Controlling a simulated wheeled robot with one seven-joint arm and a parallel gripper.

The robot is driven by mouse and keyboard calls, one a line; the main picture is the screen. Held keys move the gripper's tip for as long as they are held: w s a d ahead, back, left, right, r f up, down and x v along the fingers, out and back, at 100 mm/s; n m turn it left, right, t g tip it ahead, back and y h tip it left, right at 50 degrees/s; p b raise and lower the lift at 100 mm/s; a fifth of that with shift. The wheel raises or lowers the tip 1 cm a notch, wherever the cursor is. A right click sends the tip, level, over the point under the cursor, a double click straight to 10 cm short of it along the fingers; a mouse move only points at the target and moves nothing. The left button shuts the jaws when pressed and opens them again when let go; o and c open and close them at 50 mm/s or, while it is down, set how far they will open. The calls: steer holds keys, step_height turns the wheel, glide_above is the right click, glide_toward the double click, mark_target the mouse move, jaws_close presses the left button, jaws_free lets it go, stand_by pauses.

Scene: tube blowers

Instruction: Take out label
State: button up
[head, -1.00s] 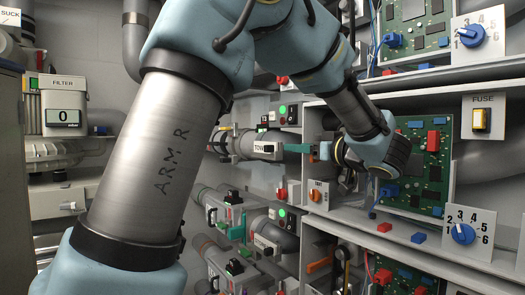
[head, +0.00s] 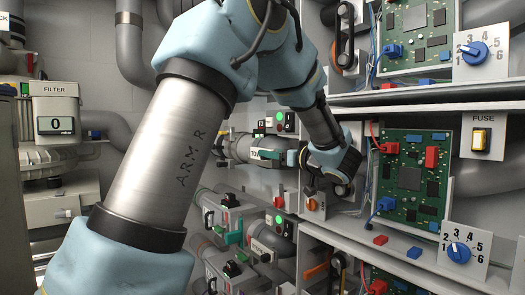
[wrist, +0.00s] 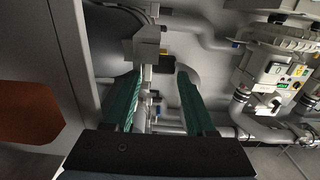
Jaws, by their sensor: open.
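I cannot make out the label's lettering in the wrist view.
Several more blowers with handles (head: 265,248) are stacked below. Shelves with circuit boards (head: 410,178) and a numbered dial (head: 459,252) stand close on the right. A filter unit (head: 55,122) is at left. In the wrist view, a wall panel (wrist: 28,110) is close on the left.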

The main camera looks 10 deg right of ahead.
steer(key=shift+w+a, duration=0.2)
steer(key=shift+w, duration=0.3)
steer(key=shift+c, duration=0.3)
jaws_close()
steer(key=shift+r, duration=0.1)
